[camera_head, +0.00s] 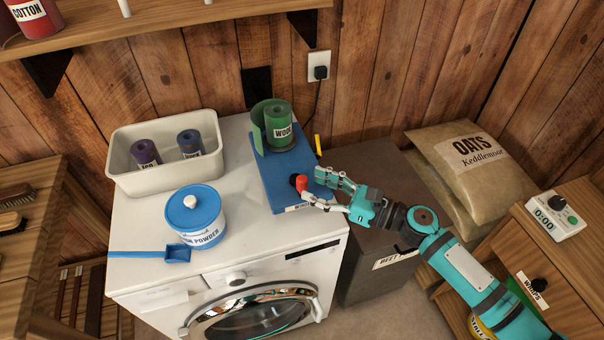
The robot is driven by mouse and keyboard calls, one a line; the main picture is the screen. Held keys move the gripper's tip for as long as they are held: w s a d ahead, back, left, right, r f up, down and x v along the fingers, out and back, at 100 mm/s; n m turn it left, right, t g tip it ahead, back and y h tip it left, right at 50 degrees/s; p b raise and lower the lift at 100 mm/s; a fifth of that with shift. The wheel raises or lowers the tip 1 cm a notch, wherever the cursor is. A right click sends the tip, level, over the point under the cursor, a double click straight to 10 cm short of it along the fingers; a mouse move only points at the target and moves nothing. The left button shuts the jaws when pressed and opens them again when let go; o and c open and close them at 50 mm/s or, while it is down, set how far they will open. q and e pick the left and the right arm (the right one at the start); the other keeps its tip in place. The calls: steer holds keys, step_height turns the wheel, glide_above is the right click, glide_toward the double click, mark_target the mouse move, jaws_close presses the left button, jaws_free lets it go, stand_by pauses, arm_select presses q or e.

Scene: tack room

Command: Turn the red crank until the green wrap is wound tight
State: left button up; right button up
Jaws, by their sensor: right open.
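The green wrap (278,122) is a roll standing at the back of a blue winder board (283,172) on the white washing machine. A loose flap of it hangs out on its left side. The red crank (301,183) is a small red knob near the front right of the blue board. My right gripper (312,188) reaches in from the right with its fingers open at the crank knob. One finger is in front of it and one behind; whether they touch it is unclear. My left gripper is not in view.
A cream bin (165,155) with rolled wraps stands at the machine's back left. A blue-lidded powder tub (195,215) and a blue scoop (176,253) are in front of it. A dark brown bin (375,190) stands right of the machine. Oats sacks (475,160) and a timer (556,216) are further right.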

mark_target(301, 181)
steer(key=x, duration=0.4)
steer(key=shift+a+p, duration=0.1)
steer(key=shift+p, duration=0.25)
steer(key=shift+c, duration=0.4)
jaws_close()
